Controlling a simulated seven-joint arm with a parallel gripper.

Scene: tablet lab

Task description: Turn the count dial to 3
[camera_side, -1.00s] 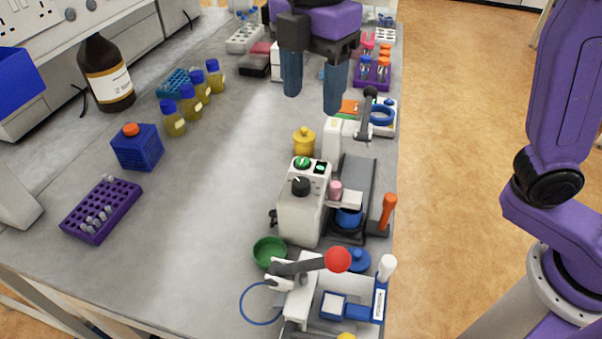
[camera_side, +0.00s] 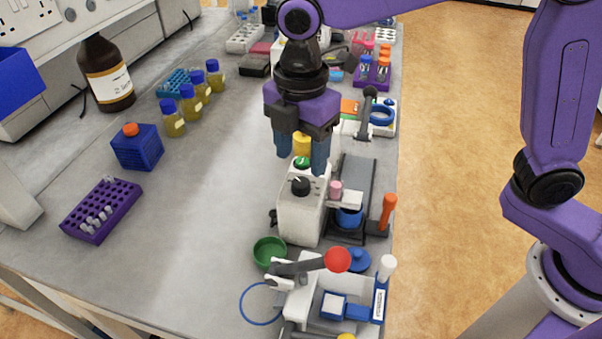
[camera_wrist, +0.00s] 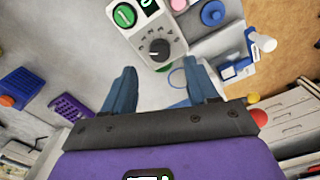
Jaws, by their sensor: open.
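The count dial (camera_side: 300,186) is a black knob with a pale pointer line on the sloped top of a white machine (camera_side: 298,220). In the wrist view the dial (camera_wrist: 159,49) sits at the upper middle, ringed by small marks too small to read. My gripper (camera_side: 300,164) is open and empty, its blue fingers above the back of the machine. In the wrist view my gripper (camera_wrist: 164,88) has its fingers spread apart, with the dial beyond them and not between them. A green button (camera_side: 302,162) on the machine is partly hidden by my gripper.
A yellow pot (camera_side: 302,144) stands behind the machine, partly hidden by my gripper. A red-knobbed lever (camera_side: 337,259) and green bowl (camera_side: 268,252) are in front. An orange handle (camera_side: 387,211) rises to the right.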

